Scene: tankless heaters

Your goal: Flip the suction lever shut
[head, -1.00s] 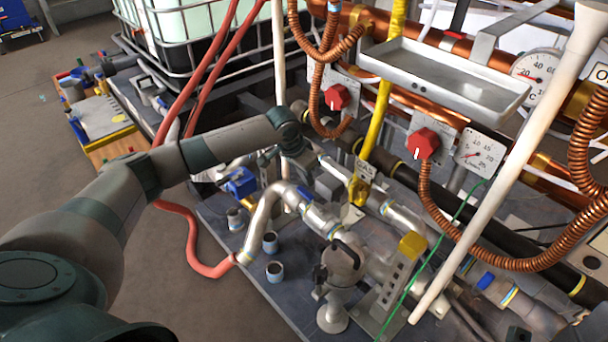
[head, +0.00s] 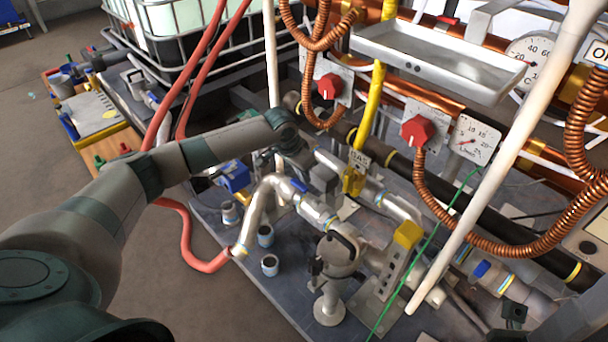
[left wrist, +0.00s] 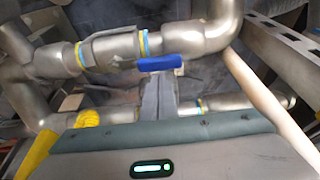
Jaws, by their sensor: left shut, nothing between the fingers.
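A blue lever (head: 300,186) sits on a silver pipe just right of its bend in the head view. In the left wrist view the blue lever (left wrist: 160,63) lies crosswise at the middle, along the silver pipe. My left gripper (left wrist: 158,80) is shut and empty, its fingertips just below the lever in that picture. I cannot tell whether they touch it. In the head view my left wrist hangs over the pipework behind the bend, and the fingers are hard to make out. My right gripper is not in view.
A second blue lever (head: 482,269) is on the pipe at right. A pump (head: 336,255), a yellow-topped bracket (head: 408,235) and a white slanted pole (head: 500,165) stand nearby. A yellow pipe (head: 377,110) rises behind. Red hoses (head: 186,226) run at left. The floor at left is open.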

